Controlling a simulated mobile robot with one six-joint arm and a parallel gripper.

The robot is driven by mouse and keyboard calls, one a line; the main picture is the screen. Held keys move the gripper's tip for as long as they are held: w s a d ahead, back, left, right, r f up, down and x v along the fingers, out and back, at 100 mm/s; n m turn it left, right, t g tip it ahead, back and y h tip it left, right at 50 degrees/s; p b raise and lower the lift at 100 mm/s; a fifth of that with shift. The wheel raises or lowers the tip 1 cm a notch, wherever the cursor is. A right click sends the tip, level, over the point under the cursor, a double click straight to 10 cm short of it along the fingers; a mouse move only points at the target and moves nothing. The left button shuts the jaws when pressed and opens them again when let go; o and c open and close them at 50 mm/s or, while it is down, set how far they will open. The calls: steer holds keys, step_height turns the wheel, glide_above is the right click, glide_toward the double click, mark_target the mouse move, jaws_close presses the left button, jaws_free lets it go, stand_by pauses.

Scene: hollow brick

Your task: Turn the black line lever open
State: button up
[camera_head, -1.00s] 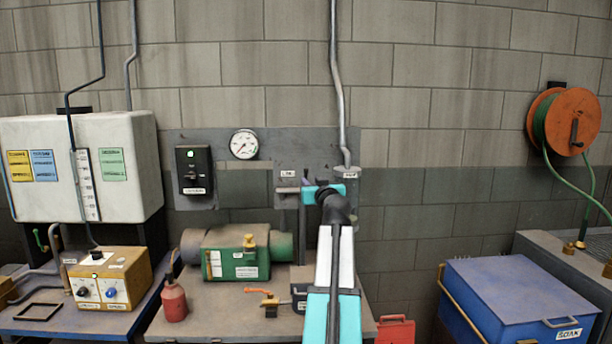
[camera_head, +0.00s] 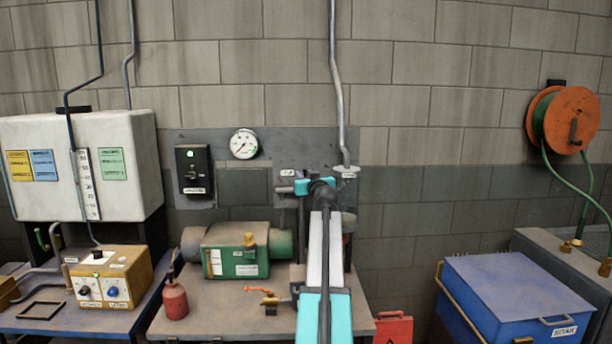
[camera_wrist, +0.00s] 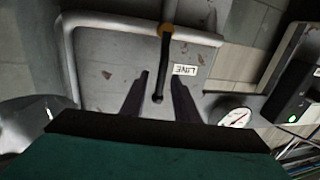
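The black line lever (camera_wrist: 164,62) shows in the wrist view, hanging from a brass-coloured pivot (camera_wrist: 167,29) on a grey pipe. A "LINE" label (camera_wrist: 185,70), upside down in this view, is beside it on the grey panel. My gripper (camera_wrist: 159,75) is open. Its two dark fingers stand on either side of the lever's lower part in the picture, with gaps showing on both sides. How deep the lever sits between them is hard to tell. In the head view my gripper's teal wrist (camera_head: 302,187) is in front of the panel, and I cannot make out the lever.
A gauge (camera_head: 244,144) and a black switch box (camera_head: 194,171) are on the wall panel left of my arm. A green pump (camera_head: 236,250), red oil can (camera_head: 174,298) and orange-handled valve (camera_head: 268,298) stand on the bench below. A vertical pipe (camera_head: 339,90) runs above my gripper.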

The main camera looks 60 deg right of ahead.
steer(key=shift+c, duration=0.4)
jaws_close()
steer(key=shift+d+r, duration=0.2)
steer(key=shift+r, duration=0.05)
steer(key=shift+f, duration=0.15)
steer(key=shift+s+d, duration=0.1)
steer(key=shift+s, duration=0.05)
